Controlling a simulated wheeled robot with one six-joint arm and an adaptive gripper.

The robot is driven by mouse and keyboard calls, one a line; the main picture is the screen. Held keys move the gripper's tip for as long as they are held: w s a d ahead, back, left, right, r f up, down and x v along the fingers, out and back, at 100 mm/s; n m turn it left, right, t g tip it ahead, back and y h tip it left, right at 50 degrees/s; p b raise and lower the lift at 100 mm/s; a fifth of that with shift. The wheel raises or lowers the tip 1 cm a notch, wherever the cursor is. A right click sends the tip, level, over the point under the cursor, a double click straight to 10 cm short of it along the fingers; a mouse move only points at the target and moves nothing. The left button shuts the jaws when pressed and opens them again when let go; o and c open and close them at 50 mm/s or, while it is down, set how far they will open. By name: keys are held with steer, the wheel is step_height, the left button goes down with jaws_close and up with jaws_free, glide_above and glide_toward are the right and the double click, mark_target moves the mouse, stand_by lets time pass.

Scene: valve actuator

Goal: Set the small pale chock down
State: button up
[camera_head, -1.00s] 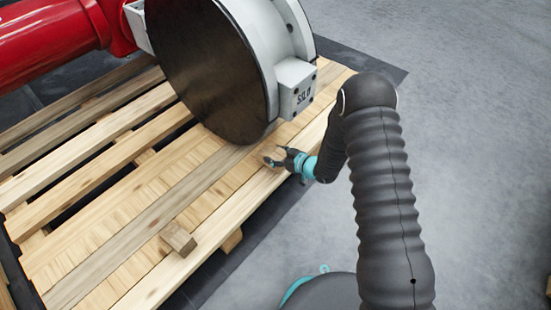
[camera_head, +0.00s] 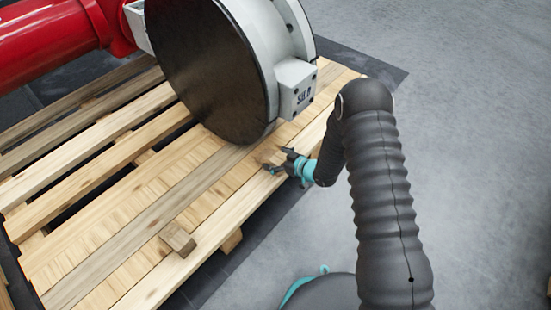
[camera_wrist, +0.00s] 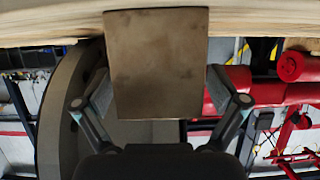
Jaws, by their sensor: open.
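A small wooden chock (camera_head: 270,156) rests on the near board of the pallet, close to the foot of the big round disc. In the wrist view the chock (camera_wrist: 157,62) fills the upper middle as a brownish block, its upper edge overlapping the pallet boards. My gripper (camera_head: 276,161) is at the chock, low over the pallet's near edge. In the wrist view my gripper (camera_wrist: 158,82) is open, with one finger on each side of the block. Whether the fingers touch it is hard to tell.
A second wooden block (camera_head: 178,238) lies on the pallet (camera_head: 120,225) to the left. The dark-faced disc (camera_head: 207,75) with its grey housing (camera_head: 296,88) stands just behind my gripper, joined to a red cylinder (camera_head: 45,45). Grey floor to the right is clear.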

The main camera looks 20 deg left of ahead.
steer(key=v, duration=1.2)
steer(key=shift+p, duration=0.4)
steer(key=shift+r, duration=0.2)
steer(key=w+d+r+m+t+h, duration=0.1)
steer(key=w+d+r+t+h, duration=0.15)
steer(key=w+d+r, duration=0.35)
steer(key=w+d+r+m+t+h, duration=0.1)
steer(key=d+r+h, duration=0.2)
steer(key=r, duration=0.4)
steer(key=s+d+r+m+h, duration=0.4)
steer(key=d+r+m+h, duration=0.15)
steer(key=d+r, duration=0.7)
steer(key=s+d+r+m+h, duration=0.25)
steer(key=s+d+r, duration=0.25)
steer(key=s+r, duration=0.6)
steer(key=s+m+g, duration=0.3)
steer(key=s, duration=1.5)
steer(key=shift+r+m+y, duration=0.3)
steer(key=shift+r+y, duration=0.15)
steer(key=shift+r, duration=0.05)
